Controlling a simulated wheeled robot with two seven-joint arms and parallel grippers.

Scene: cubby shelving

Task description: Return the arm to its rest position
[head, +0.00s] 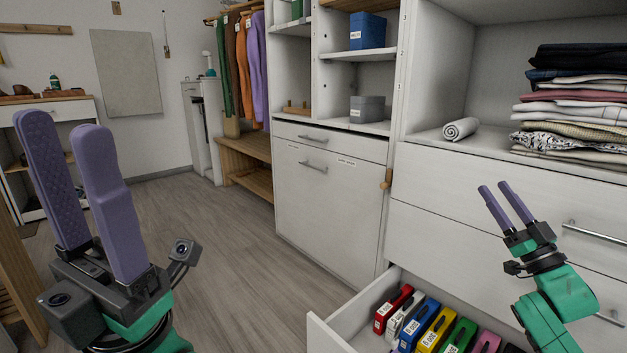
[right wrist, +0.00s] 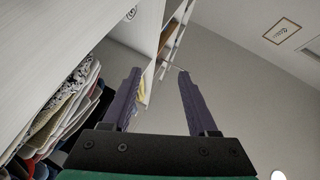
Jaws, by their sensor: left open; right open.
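My left gripper (head: 75,150) is large and close at the left of the head view, its purple fingers pointing up, open and empty. My right gripper (head: 503,190) is at the right of the head view, in front of the white drawer fronts and above the open drawer. Its purple fingers point up and stand apart with nothing between them. In the right wrist view the right gripper's two fingers (right wrist: 157,85) are also spread and empty, with shelving and a bare wall beyond them.
An open drawer (head: 318,327) at the bottom holds several coloured labelled items. A rolled white towel (head: 460,129) and a stack of folded clothes (head: 575,95) lie on the shelf above. Bins (head: 368,31) sit in the cubbies. The wooden floor (head: 225,250) in the middle is clear.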

